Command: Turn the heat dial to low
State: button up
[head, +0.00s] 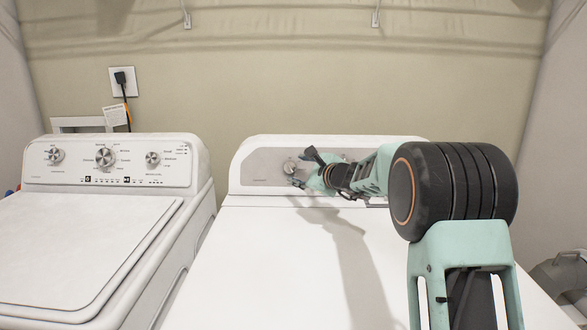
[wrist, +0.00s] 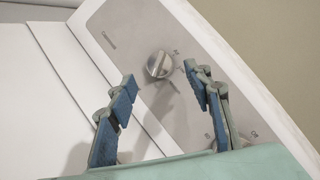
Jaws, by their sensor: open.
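A round silver dial (wrist: 158,65) with a raised grip bar sits on the grey control panel (wrist: 185,98) of the right-hand machine. The same dial shows small in the head view (head: 290,167), at the left part of that panel. My gripper (wrist: 162,86) is open, with its two blue-padded fingers apart. In the wrist view the dial lies just beyond the gap between the fingertips, and I see no contact. In the head view my gripper (head: 303,168) is right beside the dial. A second knob is partly hidden behind the gripper at the bottom of the wrist view. The dial markings are too small to read.
A white washer (head: 90,240) with several knobs stands on the left, with a narrow gap between the machines. The right-hand machine's white top (head: 250,270) is clear. A wall outlet (head: 123,81) with a black plug is behind the washer.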

aim_at(292, 167)
jog(key=shift+p+x, duration=0.3)
jog(key=shift+x, duration=1.95)
jog(key=shift+c, duration=0.2)
jog(key=c, duration=1.1)
